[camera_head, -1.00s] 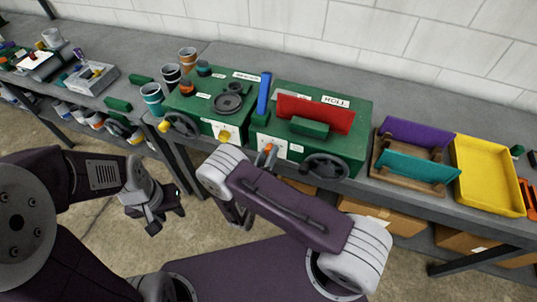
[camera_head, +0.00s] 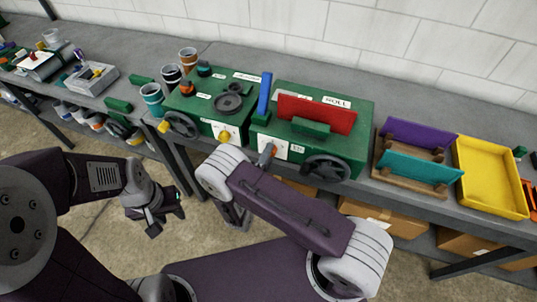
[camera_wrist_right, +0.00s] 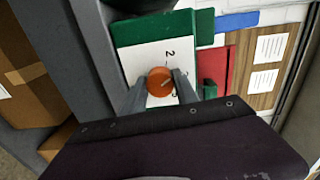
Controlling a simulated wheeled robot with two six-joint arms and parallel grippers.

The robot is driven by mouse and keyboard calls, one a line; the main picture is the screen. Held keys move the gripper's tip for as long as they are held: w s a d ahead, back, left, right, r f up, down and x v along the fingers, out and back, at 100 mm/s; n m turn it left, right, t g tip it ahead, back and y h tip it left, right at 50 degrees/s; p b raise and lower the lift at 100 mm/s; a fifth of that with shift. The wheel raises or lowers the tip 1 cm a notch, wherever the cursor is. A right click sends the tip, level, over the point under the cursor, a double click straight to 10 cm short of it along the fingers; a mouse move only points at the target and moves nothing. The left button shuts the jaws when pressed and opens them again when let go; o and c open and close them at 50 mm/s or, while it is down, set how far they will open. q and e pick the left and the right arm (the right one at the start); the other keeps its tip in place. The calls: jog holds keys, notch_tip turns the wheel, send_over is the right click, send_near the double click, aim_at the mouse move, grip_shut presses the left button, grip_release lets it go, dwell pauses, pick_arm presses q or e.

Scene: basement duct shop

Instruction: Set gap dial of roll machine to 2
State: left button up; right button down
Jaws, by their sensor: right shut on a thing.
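The green roll machine (camera_head: 355,115), labelled ROLL, stands on the bench with a red plate across its top. Its orange gap dial (camera_wrist_right: 160,80) sits on a white scale plate (camera_wrist_right: 140,63) on the machine's front. In the right wrist view the dial lies between the fingers of my right gripper (camera_wrist_right: 160,95), which is shut on it. A light mark on the dial points up and right. A 2 is readable above the dial; other marks are partly hidden. In the head view my right gripper (camera_head: 266,158) is at the plate. My left gripper (camera_head: 165,212) hangs empty before the bench, fingers apart.
A second green machine (camera_head: 215,105) with a yellow knob stands just left. A black handwheel (camera_head: 326,168) is right of the dial. A wooden rack (camera_head: 408,176) and yellow tray (camera_head: 485,180) stand further right. Cardboard boxes (camera_head: 388,217) lie under the bench.

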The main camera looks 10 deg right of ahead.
jog(key=n, duration=0.5)
jog(key=shift+f, duration=0.1)
jog(key=shift+n, duration=0.5)
jog(key=c, duration=0.9)
grip_release()
jog(key=b+v, duration=0.2)
jog(key=v, duration=0.7)
jog(key=shift+a, duration=0.1)
